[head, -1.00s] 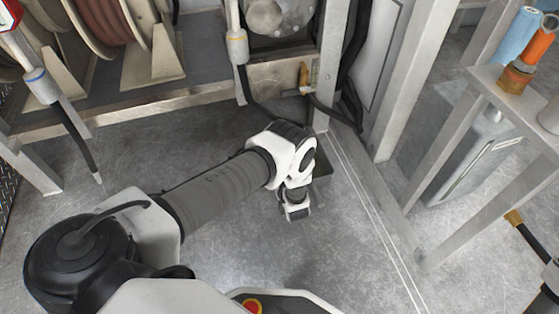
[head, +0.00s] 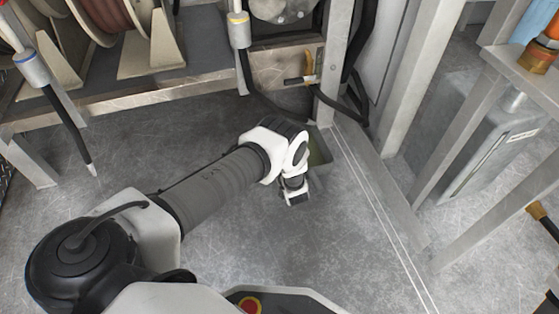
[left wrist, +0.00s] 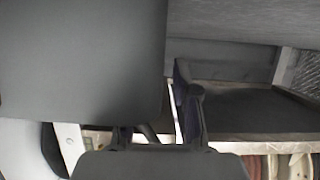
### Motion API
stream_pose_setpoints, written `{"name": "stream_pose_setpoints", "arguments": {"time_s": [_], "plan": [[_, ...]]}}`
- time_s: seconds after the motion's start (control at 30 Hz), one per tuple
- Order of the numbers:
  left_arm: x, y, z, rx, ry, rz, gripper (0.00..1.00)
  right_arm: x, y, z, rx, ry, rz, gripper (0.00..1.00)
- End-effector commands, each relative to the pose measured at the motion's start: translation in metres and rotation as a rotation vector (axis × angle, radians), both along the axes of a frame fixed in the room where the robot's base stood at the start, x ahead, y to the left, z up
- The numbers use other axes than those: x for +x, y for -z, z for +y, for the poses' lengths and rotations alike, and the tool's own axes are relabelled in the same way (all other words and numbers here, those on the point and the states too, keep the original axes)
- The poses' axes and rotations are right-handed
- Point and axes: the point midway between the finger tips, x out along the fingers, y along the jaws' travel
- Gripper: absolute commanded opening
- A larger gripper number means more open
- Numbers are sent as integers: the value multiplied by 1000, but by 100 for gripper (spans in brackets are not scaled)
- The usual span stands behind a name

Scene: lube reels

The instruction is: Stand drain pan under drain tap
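The drain pan (head: 321,149) is a dark greenish-grey open tray on the floor area below the bench's right end. My left wrist covers much of it in the head view. The drain tap (head: 308,66) is a brass fitting with a dark nozzle at the bench's front edge, just above and beyond the pan. My left gripper (left wrist: 188,100) shows one dark finger in the left wrist view, beside a large flat grey surface I cannot identify. Its fingertips are hidden in the head view, so its grip on the pan is unclear. My right gripper is not in view.
A metal bench (head: 170,90) with hose reels runs along the back. A hanging hose nozzle (head: 90,165) is at left. A steel post (head: 345,60) and a frame (head: 460,150) with a grey canister (head: 495,125) stand at right. The floor in front is clear.

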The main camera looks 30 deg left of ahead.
Motion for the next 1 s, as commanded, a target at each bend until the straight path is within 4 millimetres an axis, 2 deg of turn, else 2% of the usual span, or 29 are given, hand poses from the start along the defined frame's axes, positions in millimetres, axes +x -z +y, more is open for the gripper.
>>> {"name": "stream_pose_setpoints", "arguments": {"time_s": [0.23, 0.33, 0.47, 0.7, 0.83, 1.0], "plan": [[0, -1, 0, 0, 0, 0, 31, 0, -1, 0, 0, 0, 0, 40], [-1, -7, -2, 0, 1, 1, 31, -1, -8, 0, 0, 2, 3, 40], [-16, -20, -19, 0, 4, 3, 31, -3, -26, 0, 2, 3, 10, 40], [-54, -44, -63, 0, 4, 3, 31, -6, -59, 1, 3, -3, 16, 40], [-68, -49, -77, 1, 2, 1, 31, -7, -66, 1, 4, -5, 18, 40], [-74, -49, -83, 0, 0, 0, 31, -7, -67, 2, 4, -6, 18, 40]]}}
